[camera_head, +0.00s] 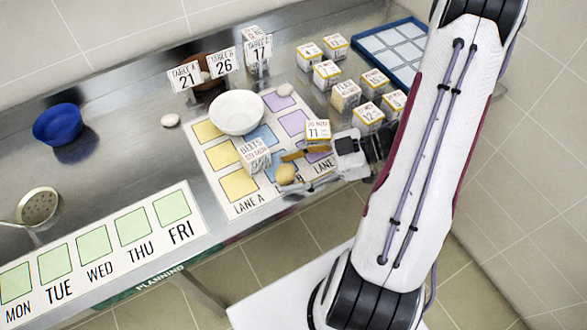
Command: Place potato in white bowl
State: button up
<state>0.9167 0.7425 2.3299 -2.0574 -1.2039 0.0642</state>
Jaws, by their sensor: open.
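The white bowl (237,125) stands upright on the lane mat at its upper left part and looks empty. A tan, rounded potato (286,173) lies near the front of the mat, to the lower right of the bowl. My gripper (291,169) reaches in from the right, low over the mat. Its fingers are open, with the potato at or between their tips. I cannot tell whether either finger touches it.
A "BELTS" block (254,157) stands just left of the potato, and an "11" block (318,131) stands behind my gripper. Several white blocks (347,95) crowd the right. A blue bowl (57,125) sits at left. The counter between blue bowl and mat is mostly clear.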

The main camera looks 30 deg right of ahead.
jog(key=shift+r, duration=0.1)
jog(key=shift+d+r, duration=0.1)
jog(key=shift+d, duration=0.05)
jog(key=v, duration=1.1)
jog(key=shift+s+d, duration=0.25)
jog(key=shift+d, duration=0.05)
jog(key=shift+o, duration=0.5)
jog(key=shift+r, duration=0.2)
jog(key=shift+r, duration=0.6)
jog(key=w+a+r+g+h, duration=0.1)
jog(key=w+a+r+h, duration=0.1)
jog(key=a+r+h, duration=0.2)
jog(key=shift+w+a+r+g, duration=0.35)
jog(key=shift+a+r+g, duration=0.05)
jog(key=shift+a, duration=0.45)
